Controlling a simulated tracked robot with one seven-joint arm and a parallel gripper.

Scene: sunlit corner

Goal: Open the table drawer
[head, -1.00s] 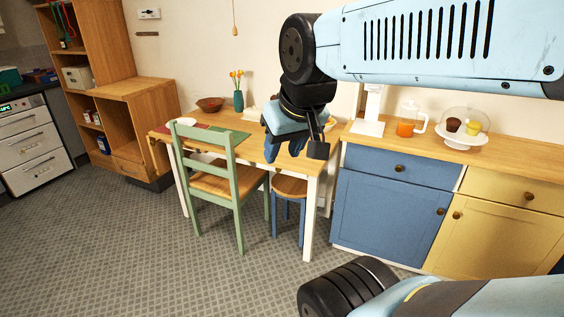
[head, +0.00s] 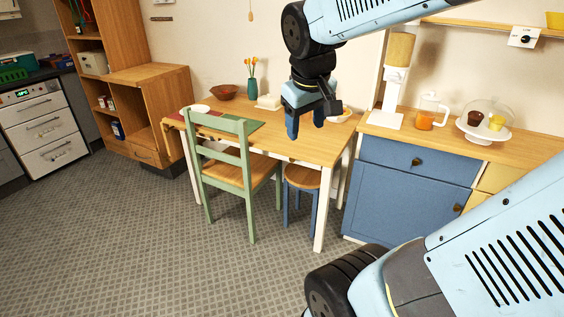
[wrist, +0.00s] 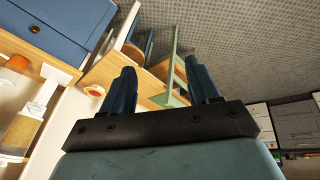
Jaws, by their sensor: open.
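The wooden table (head: 285,143) has white legs and stands against the back wall. Its front apron is partly hidden by the green chair (head: 222,170), and I cannot clearly make out the drawer front or its handle. My gripper (head: 305,128) is open and empty, with its blue fingers pointing down. In the head view it overlaps the right part of the tabletop, and it appears to be above it. In the wrist view the open fingers (wrist: 160,70) frame part of the chair and table, with nothing between them.
A blue-legged stool (head: 301,178) stands under the table's right part, beside the chair. A bowl (head: 224,92), a vase of tulips (head: 252,88) and a white dish are on the table. A blue cabinet (head: 405,195) stands to the right. The carpet (head: 150,240) in front is clear.

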